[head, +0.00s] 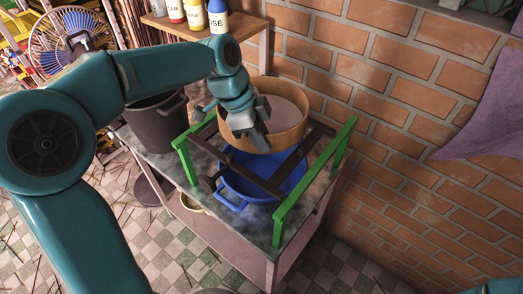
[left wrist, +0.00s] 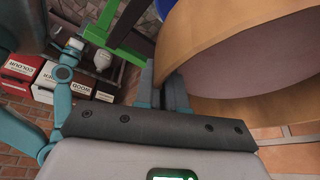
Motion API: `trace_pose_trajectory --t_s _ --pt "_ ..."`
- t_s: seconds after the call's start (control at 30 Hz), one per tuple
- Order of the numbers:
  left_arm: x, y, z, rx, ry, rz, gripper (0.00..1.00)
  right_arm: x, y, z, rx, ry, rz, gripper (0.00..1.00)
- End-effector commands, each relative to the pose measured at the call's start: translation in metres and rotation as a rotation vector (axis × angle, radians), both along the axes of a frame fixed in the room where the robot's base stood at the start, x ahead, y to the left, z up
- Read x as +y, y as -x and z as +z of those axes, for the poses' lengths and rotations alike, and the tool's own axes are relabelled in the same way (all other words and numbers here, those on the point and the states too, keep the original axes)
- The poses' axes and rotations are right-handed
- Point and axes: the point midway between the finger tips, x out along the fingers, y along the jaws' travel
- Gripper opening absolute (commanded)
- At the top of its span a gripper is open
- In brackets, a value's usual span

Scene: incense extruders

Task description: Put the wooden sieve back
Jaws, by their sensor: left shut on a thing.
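The wooden sieve (head: 290,128) is a round, light-brown hoop with a pale mesh, at the back of the table near the brick wall. My left gripper (head: 262,128) is shut on its near-left rim. In the left wrist view the fingers (left wrist: 173,92) meet the curved rim of the sieve (left wrist: 262,50), which fills the upper right. The sieve is over the far end of a dark frame with green rails (head: 318,185); whether it touches the frame I cannot tell. My right gripper does not show; only a bit of teal arm is at the bottom right corner.
A blue basin (head: 235,184) sits under the frame on the table (head: 262,235). A dark bucket (head: 155,125) stands at the table's left end. A shelf with bottles (head: 218,17) is behind. A brick wall (head: 400,150) bounds the right, with purple cloth (head: 488,110).

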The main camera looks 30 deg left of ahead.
Motion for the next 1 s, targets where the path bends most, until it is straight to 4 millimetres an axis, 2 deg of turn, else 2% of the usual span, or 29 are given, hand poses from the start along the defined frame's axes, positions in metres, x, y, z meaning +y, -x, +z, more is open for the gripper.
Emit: trace_pose_trajectory --t_s 0.33,0.57,0.6,0.67,1.0 --pt "0.0 0.0 -0.042 0.001 0.0 0.0 0.0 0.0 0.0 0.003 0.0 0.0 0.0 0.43" --pt "0.0 0.0 -0.046 -0.001 0.0 0.0 0.0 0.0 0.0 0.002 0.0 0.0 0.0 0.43" --pt "0.0 0.0 -0.046 0.001 -0.001 0.0 0.19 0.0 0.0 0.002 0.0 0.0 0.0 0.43" --pt "0.0 0.0 -0.046 0.001 -0.001 0.0 0.35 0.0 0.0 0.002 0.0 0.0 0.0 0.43" --pt "0.0 0.0 -0.049 0.002 0.0 0.001 0.35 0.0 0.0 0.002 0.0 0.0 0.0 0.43"
